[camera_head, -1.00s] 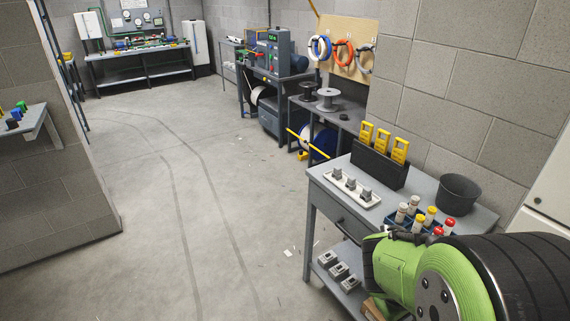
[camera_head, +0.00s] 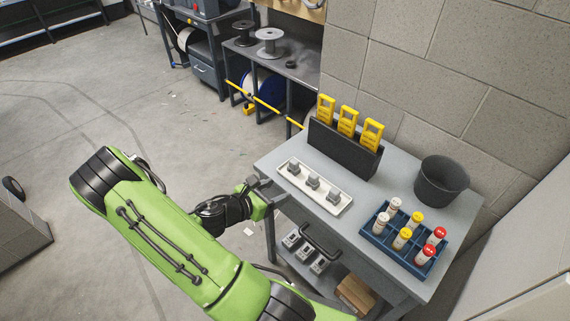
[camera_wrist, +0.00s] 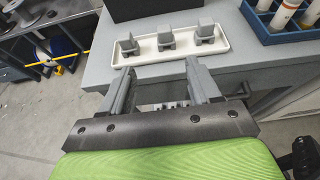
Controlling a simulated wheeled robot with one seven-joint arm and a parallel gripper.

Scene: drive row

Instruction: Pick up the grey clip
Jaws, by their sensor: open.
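Three grey clips stand in a row in a white tray (camera_head: 312,193) on the grey workbench. In the head view they are the left clip (camera_head: 294,167), the middle clip (camera_head: 313,183) and the right clip (camera_head: 333,196). The wrist view shows the left clip (camera_wrist: 128,45), the middle clip (camera_wrist: 165,39) and the right clip (camera_wrist: 206,32) ahead of the fingers. My gripper (camera_wrist: 160,69) is open and empty, its fingers pointing at the tray. In the head view my gripper (camera_head: 259,183) is at the bench's left edge, short of the tray and apart from the clips.
Behind the tray stands a black holder (camera_head: 342,150) with yellow testers. A blue crate (camera_head: 388,252) with capped bottles and a dark bucket (camera_head: 442,181) are to the right. A lower shelf carries grey boxes (camera_head: 307,251). Open floor lies to the left.

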